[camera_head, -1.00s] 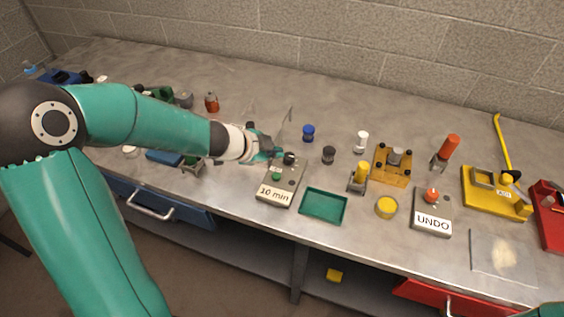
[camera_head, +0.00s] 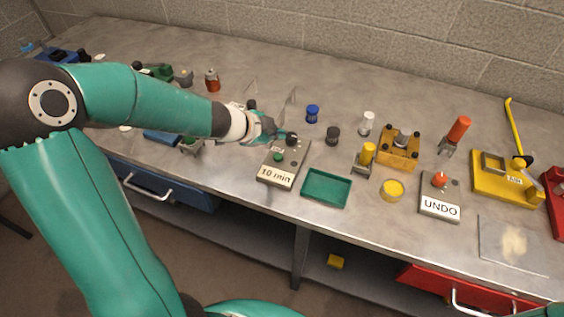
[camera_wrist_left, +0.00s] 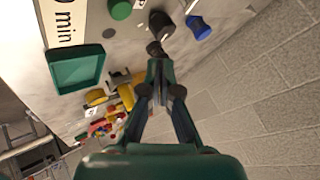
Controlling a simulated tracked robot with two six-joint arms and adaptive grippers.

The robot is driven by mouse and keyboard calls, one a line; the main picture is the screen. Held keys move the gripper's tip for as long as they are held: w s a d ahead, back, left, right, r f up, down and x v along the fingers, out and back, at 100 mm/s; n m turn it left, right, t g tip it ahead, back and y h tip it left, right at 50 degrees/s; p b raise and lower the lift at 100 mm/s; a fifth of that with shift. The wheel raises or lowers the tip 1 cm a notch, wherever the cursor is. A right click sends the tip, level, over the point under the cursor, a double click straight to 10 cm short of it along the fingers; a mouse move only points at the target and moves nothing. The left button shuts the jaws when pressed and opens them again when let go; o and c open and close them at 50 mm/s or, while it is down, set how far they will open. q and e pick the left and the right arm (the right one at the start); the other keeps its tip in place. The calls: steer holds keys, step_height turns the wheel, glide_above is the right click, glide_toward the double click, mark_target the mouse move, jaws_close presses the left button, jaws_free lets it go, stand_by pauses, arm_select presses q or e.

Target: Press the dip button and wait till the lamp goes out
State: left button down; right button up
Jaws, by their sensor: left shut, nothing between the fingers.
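The grey box labelled "10 min" (camera_head: 272,178) stands on the bench, with a green round button (camera_head: 278,157) and a black knob (camera_head: 291,140) on top. The green button also shows at the top of the left wrist view (camera_wrist_left: 120,8). My left gripper (camera_head: 276,136) is shut and empty beside the black knob; I cannot tell whether it touches. Its closed fingertips (camera_wrist_left: 160,64) point toward a dark part in the wrist view. Another grey box labelled "UNDO" (camera_head: 440,209) carries an orange-red dome (camera_head: 440,179). I cannot tell which part is the lamp or whether it is lit.
A green tray (camera_head: 327,187) lies right of the "10 min" box. Blue (camera_head: 312,114) and dark (camera_head: 333,135) spools stand behind it. A yellow-handled tool (camera_head: 366,157), yellow tin (camera_head: 392,190) and wooden block fixture (camera_head: 398,148) are farther right.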

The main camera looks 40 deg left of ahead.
mark_target(277, 158)
arm_select(q)
step_height(277, 158, down, 5)
steer(key=b, duration=0.4)
steer(key=shift+f, duration=0.15)
stand_by(1.1)
steer(key=shift+s+f+b, duration=0.15)
steer(key=shift+f+b, duration=0.2)
steer(key=shift+b, duration=0.05)
steer(key=shift+f+b, duration=0.45)
stand_by(0.6)
stand_by(0.3)
steer(key=shift+r+p, duration=0.9)
steer(key=shift+p, duration=0.1)
